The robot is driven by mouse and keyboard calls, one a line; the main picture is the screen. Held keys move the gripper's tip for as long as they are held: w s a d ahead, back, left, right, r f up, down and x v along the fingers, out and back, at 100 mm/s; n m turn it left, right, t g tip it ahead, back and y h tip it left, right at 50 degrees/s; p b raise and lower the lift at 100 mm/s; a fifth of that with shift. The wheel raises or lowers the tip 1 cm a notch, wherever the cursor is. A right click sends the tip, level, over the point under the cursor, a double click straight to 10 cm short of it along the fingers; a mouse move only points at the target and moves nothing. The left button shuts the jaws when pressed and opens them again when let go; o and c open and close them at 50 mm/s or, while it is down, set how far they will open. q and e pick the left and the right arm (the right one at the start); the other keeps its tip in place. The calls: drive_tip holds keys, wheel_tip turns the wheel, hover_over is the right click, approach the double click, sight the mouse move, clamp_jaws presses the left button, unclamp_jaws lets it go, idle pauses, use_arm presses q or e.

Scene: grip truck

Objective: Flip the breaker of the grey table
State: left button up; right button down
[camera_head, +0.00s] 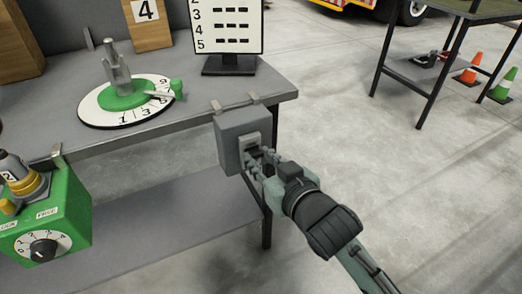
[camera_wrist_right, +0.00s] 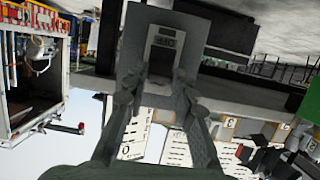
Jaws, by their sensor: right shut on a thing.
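The grey table (camera_head: 205,106) fills the left of the head view. A grey breaker box (camera_head: 229,146) hangs on its front edge near the right corner. The box has a light panel with a dark switch (camera_head: 252,154) on its face. My right gripper (camera_head: 259,164) is at this face, its fingers closed on the switch and partly hiding it. In the right wrist view, the box (camera_wrist_right: 137,48) is straight ahead, with the two fingertips (camera_wrist_right: 160,80) at either side of its panel. The switch's exact position is hard to tell. My left gripper is not in view.
A round numbered dial (camera_head: 100,112) with a green pointer and a black-and-white sign (camera_head: 228,25) stand on the table. A green box with a knob (camera_head: 62,215) hangs at the left front. Open floor lies right, with another table (camera_head: 425,85) and cones (camera_head: 470,70) beyond.

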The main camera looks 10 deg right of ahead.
drive_tip(key=shift+w+r+g, duration=0.15)
drive_tip(key=shift+r+g, duration=0.15)
drive_tip(key=shift+g, duration=0.1)
drive_tip(key=c, duration=1.2)
unclamp_jaws()
wheel_tip(320, 180, up, 10)
